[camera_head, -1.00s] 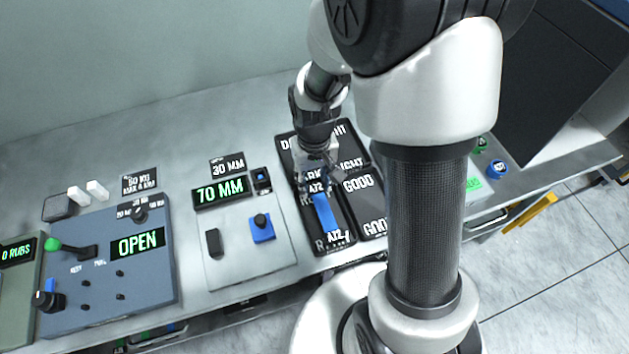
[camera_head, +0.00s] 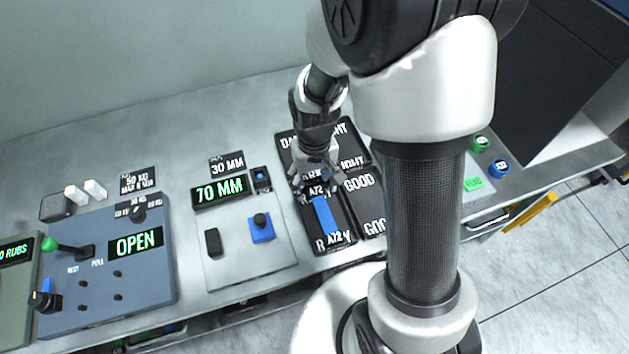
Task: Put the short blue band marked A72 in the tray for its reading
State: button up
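The short blue band (camera_head: 324,214) lies lengthwise in the front-left black tray (camera_head: 311,238). White tags at its two ends read like A12 or A72; the middle character is too small to be sure. The tray's own lettering is partly covered by the band. My gripper (camera_head: 316,185) is over the far end of the band, by the far tag. Its fingertips are small and dark there, so I cannot tell their spacing or whether they touch the band. The band's middle and near end are clear of the gripper.
Right of this tray is a black tray marked GOOD (camera_head: 375,222), partly behind my arm. Another black tray (camera_head: 290,146) lies behind. To the left stand a gauge panel reading 70 MM (camera_head: 220,191) and a blue panel reading OPEN (camera_head: 136,243).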

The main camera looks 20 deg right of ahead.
jog(key=shift+s, duration=0.1)
notch_tip(320, 180, up, 13)
jog(key=p, duration=0.5)
notch_tip(320, 180, up, 8)
jog(key=t, duration=0.2)
send_over(321, 204)
jog(key=s+r+t, duration=0.2)
jog(key=s+r, duration=0.5)
jog(key=s, duration=0.3)
jog(key=shift+s+t, duration=0.3)
jog(key=shift+s, duration=0.05)
